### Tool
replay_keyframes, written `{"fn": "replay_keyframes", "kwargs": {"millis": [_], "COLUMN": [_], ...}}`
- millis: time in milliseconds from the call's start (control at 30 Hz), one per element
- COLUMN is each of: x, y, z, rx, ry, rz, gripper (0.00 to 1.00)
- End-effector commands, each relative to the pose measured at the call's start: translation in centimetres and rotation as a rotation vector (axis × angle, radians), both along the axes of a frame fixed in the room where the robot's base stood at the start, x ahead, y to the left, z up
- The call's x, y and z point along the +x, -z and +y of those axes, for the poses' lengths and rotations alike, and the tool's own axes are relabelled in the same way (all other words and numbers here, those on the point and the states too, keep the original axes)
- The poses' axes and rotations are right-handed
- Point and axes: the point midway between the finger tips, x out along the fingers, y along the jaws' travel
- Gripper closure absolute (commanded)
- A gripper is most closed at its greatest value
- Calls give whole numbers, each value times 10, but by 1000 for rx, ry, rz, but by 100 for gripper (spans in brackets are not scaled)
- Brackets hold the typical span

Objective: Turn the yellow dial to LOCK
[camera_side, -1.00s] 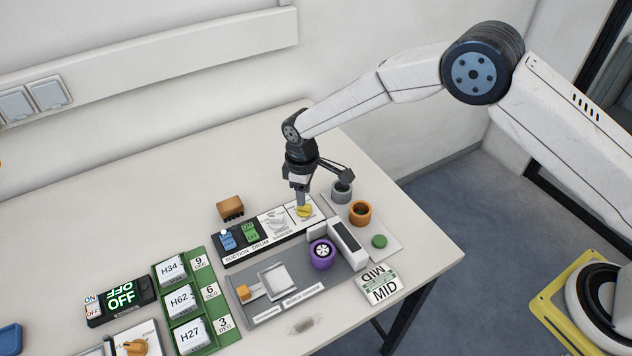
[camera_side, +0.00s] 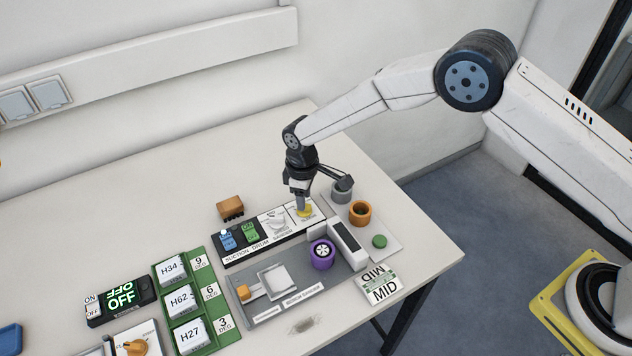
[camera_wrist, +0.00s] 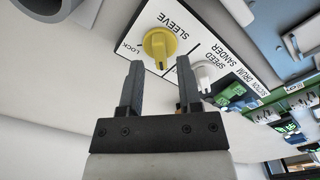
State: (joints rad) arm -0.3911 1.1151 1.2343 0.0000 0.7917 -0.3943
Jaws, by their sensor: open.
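The yellow dial (camera_wrist: 159,44) sits on the white SLEEVE panel (camera_wrist: 185,18), with a LOCK label beside it in the wrist view. In the side view the yellow dial (camera_side: 304,211) is at the right end of the switch strip. My gripper (camera_wrist: 158,72) is open and empty. Its two fingers point at the panel, with the dial just beyond the fingertips in the wrist view. In the side view my gripper (camera_side: 303,206) is directly above the dial, its tips close to it. I cannot tell whether they touch. The dial's exact pointer setting is unclear.
A white sander speed dial (camera_wrist: 204,76) is next to the yellow one. Blue and green switches (camera_side: 251,232) lie further left on the strip. A grey cup (camera_side: 342,193), an orange cup (camera_side: 360,213) and a purple knob (camera_side: 322,254) stand nearby. The table behind the strip is mostly clear.

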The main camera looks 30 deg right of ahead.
Motion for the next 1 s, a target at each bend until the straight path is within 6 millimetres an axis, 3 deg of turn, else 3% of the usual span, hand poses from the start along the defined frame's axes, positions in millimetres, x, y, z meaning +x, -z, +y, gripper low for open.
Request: {"fn": "replay_keyframes", "kwargs": {"millis": [1000], "x": [0], "y": [19], "z": [0], "rx": [-1], "ry": [0], "rz": [1], "gripper": [56]}}
